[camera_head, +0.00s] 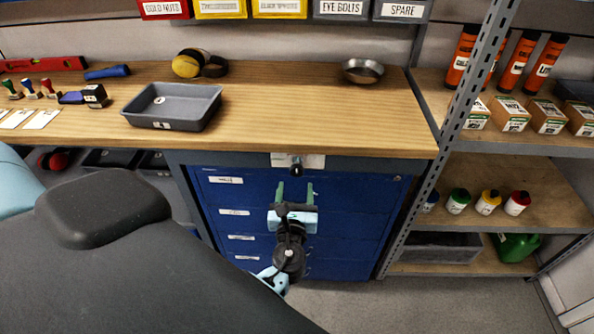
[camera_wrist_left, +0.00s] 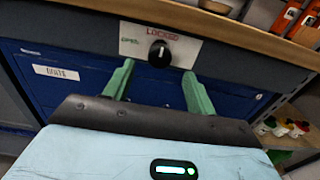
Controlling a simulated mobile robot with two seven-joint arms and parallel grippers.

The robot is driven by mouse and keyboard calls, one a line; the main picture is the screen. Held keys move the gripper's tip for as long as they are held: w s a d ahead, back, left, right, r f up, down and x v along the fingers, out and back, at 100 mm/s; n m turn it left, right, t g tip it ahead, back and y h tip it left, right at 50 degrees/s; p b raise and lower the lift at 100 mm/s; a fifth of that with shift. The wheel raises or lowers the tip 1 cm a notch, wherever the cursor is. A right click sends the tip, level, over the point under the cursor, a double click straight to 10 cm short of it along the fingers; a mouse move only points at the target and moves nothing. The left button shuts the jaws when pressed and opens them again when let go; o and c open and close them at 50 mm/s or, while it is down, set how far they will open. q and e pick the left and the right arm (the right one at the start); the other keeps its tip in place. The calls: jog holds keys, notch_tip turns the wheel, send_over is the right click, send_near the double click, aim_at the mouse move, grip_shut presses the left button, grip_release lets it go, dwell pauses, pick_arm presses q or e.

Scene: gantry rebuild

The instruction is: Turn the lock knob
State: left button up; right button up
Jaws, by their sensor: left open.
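The lock knob (camera_wrist_left: 160,53) is a round black knob with a white pointer mark, on a white label plate (camera_wrist_left: 188,46) with green lettering at left and red "LOCKED" lettering above. The pointer looks about upright. In the head view the knob (camera_head: 296,166) is on the bench's front edge above the blue drawer cabinet (camera_head: 345,215). My left gripper (camera_head: 296,190) is open, its two green fingers (camera_wrist_left: 158,82) pointing at the cabinet front just below the knob. The fingers stand either side of the knob's line, apart from it, with nothing between them. My right gripper is not in view.
The wooden bench top (camera_head: 290,110) overhangs the drawers and holds a grey tray (camera_head: 172,104), a metal bowl (camera_head: 362,72) and a tape roll (camera_head: 190,64). A metal shelf post (camera_head: 455,130) stands at right. The floor (camera_head: 430,305) in front looks clear.

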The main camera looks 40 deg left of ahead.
aim_at(297, 174)
pick_arm(q)
jog(key=x, duration=0.7)
jog(key=shift+w+a, duration=0.15)
jog(key=shift+w, duration=0.1)
jog(key=c, duration=1)
